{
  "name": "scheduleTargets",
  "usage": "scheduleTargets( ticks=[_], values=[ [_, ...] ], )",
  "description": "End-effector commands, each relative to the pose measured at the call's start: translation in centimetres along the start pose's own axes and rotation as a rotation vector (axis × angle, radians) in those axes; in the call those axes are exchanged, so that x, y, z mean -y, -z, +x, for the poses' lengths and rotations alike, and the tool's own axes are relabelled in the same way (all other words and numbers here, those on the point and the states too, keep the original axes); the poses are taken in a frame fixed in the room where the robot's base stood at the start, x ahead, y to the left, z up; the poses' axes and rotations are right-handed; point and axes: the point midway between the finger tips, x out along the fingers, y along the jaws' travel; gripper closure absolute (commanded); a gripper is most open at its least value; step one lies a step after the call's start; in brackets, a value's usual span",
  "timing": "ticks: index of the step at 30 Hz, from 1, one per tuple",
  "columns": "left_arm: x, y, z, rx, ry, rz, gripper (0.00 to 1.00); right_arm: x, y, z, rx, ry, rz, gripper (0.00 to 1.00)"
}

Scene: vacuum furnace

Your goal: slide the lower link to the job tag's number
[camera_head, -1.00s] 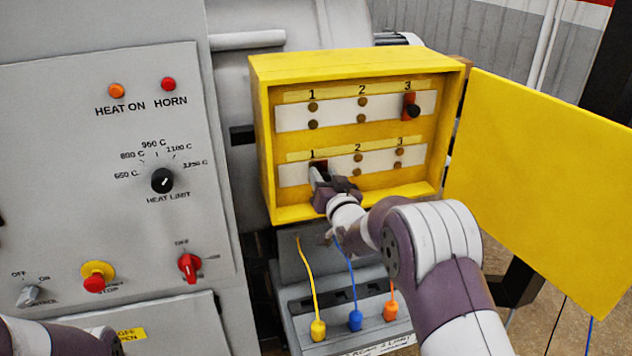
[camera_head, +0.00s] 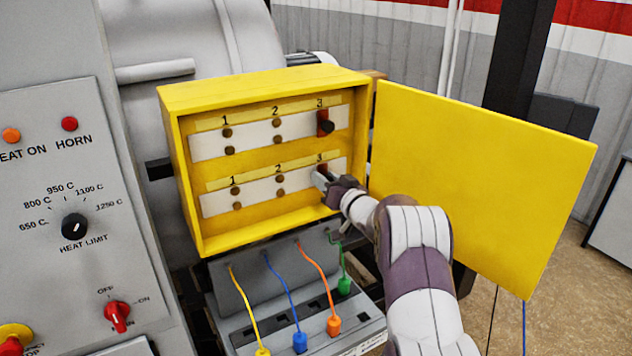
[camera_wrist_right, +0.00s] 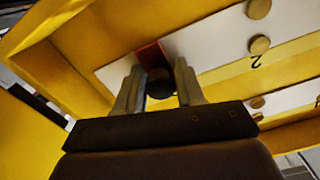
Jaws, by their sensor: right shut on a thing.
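The open yellow box (camera_head: 180,225) holds two white strips with positions numbered 1, 2, 3. The upper link (camera_head: 326,123), red with a black knob, sits at position 3 of the upper strip. The lower link (camera_head: 322,168) is at position 3 of the lower strip, mostly hidden by my right gripper (camera_head: 322,179). In the right wrist view the lower link shows as a red plate (camera_wrist_right: 152,56) with a black knob between the two fingers of my right gripper (camera_wrist_right: 158,84), which is shut on it. No job tag can be made out. My left gripper is out of view.
The box's yellow door (camera_head: 480,185) stands open at the right. Below the box, yellow, blue, orange and green plugs with cords sit at a grey panel (camera_head: 240,325). A grey control panel (camera_head: 60,270) with knobs stands at the left.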

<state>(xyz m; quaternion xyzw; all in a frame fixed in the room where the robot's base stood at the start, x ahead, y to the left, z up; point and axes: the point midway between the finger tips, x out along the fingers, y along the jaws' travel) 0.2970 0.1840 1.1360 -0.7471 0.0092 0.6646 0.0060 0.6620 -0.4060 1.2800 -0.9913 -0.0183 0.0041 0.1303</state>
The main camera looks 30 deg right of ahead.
Motion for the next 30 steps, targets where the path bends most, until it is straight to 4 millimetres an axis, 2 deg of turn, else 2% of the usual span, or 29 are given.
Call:
scheduleTargets(
  ticks=[10,11,12,24,26,30],
  values=[
    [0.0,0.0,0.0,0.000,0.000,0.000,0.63,-0.3,0.4,-0.1,-0.008,-0.006,0.003,1.00],
    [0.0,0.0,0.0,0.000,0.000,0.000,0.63,-0.3,0.4,-0.1,-0.008,-0.006,0.003,0.53],
    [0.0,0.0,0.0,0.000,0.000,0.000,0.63,-0.3,0.4,-0.1,-0.008,-0.005,0.002,0.44],
    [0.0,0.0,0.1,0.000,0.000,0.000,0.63,-0.3,0.2,-0.2,-0.004,-0.004,0.000,0.44],
    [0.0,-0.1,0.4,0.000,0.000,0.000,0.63,-0.3,0.1,-0.6,-0.004,-0.004,0.000,0.44],
    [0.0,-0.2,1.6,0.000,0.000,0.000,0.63,-0.4,-0.1,-2.9,-0.005,-0.005,-0.001,0.44]
  ],
)
